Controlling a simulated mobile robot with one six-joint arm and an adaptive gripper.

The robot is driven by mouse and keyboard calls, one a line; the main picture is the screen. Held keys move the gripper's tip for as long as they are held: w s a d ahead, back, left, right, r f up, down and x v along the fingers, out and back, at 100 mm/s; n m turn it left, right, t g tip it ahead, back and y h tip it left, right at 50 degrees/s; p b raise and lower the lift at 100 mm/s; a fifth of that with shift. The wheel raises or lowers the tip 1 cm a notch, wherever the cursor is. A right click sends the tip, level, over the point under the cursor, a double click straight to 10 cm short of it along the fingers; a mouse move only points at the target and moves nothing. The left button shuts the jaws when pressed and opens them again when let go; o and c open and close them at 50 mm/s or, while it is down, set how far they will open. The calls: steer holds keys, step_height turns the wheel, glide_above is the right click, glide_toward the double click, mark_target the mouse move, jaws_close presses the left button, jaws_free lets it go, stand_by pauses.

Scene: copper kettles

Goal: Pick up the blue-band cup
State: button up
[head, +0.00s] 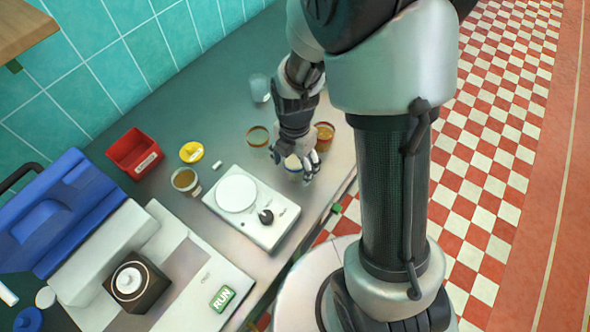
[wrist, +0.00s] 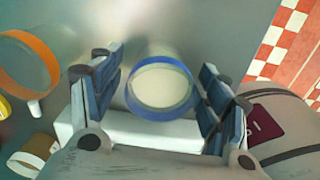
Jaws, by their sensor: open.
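The blue-band cup (wrist: 160,112) shows in the wrist view as a round pale opening ringed by a blue band, between the two fingers of my gripper (wrist: 160,95). The fingers are spread, with a small gap visible on each side of the cup. In the head view, my gripper (head: 298,172) is low over the counter, and the cup (head: 292,162) is mostly hidden behind the fingers. Whether the fingertips reach below the rim is hard to tell.
An orange-band cup (wrist: 52,62) stands left in the wrist view. An amber cup (head: 324,132) stands close right of my gripper in the head view. A clear glass (head: 260,88) stands behind. A white hotplate (head: 285,222) with a black knob lies in front, near the counter's edge.

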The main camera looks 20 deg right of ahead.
steer(key=shift+f, duration=0.45)
steer(key=shift+r, duration=0.1)
steer(key=shift+c, duration=0.5)
steer(key=c, duration=1.1)
